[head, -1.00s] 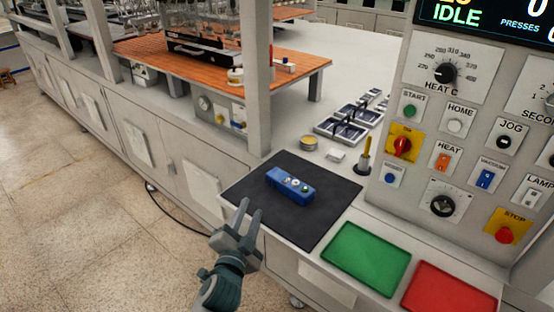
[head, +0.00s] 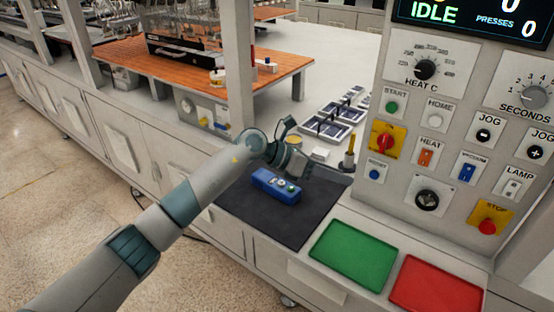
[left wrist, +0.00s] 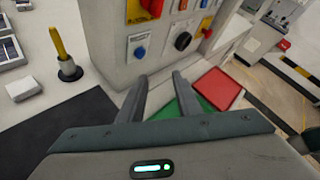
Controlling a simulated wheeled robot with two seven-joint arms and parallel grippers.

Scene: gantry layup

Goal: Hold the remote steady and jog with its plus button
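The blue remote (head: 268,184) lies on the black mat (head: 262,222) in the head view. Small round buttons show on its top, but their markings are too small to read. My left gripper (head: 293,152) is just beyond the remote in the picture, apparently above the mat's far side, and partly overlaps the view of it. In the left wrist view, the left gripper (left wrist: 157,92) has its two fingers apart with nothing between them. The remote does not show in that view.
A control panel (head: 405,150) with knobs and buttons stands at right; its display reads IDLE. A green tray (head: 352,253) and a red tray (head: 436,286) lie in front of it. A yellow-handled tool (head: 348,158) stands in a holder near the mat's far corner.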

